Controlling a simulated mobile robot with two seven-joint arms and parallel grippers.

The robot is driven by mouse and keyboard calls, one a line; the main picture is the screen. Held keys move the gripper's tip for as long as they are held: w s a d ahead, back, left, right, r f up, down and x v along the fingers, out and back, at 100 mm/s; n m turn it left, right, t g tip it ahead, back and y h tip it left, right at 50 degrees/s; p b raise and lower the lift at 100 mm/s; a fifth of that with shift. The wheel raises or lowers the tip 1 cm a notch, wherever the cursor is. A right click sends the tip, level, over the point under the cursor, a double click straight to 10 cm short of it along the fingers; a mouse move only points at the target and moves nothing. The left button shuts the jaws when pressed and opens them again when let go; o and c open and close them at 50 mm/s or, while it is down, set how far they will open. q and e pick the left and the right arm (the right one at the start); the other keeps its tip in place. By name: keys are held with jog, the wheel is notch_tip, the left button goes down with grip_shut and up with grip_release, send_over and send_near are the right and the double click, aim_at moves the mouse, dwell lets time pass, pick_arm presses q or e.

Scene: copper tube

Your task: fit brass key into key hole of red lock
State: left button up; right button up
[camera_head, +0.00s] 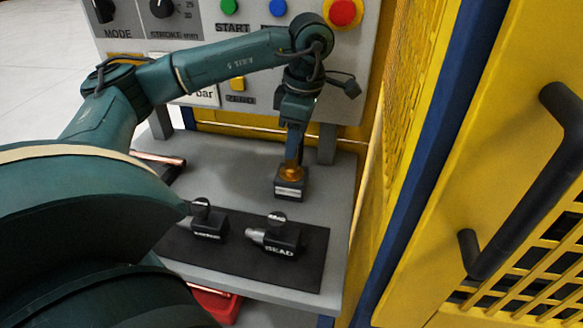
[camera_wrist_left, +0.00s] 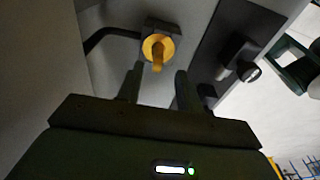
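A brass-yellow piece (camera_head: 290,172), which may be the brass key, stands in a dark labelled block (camera_head: 291,190) on the grey bench. It also shows in the left wrist view (camera_wrist_left: 158,48), with a round part and a narrow part pointing toward my gripper. My left gripper (camera_head: 293,150) hangs over it, pointing down. In the left wrist view its two fingers (camera_wrist_left: 159,72) are apart, with the brass piece just beyond the tips and nothing held. Contact cannot be told. No red lock is recognisable. My right gripper is not in view.
Two dark tool blocks (camera_head: 283,237) (camera_head: 209,224) stand on a black mat (camera_head: 305,275). Copper tubes (camera_head: 165,158) lie left on the bench. A control panel (camera_head: 345,75) stands behind, a yellow door (camera_head: 505,150) at right. A red object (camera_head: 217,304) sits below the bench.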

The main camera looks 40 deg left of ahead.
aim_at(291, 168)
pick_arm(q)
jog(key=f, duration=0.3)
jog(key=f+p, duration=0.1)
jog(key=f, duration=0.1)
jog(key=shift+a, duration=0.4)
jog(key=shift+c, duration=0.4)
grip_shut()
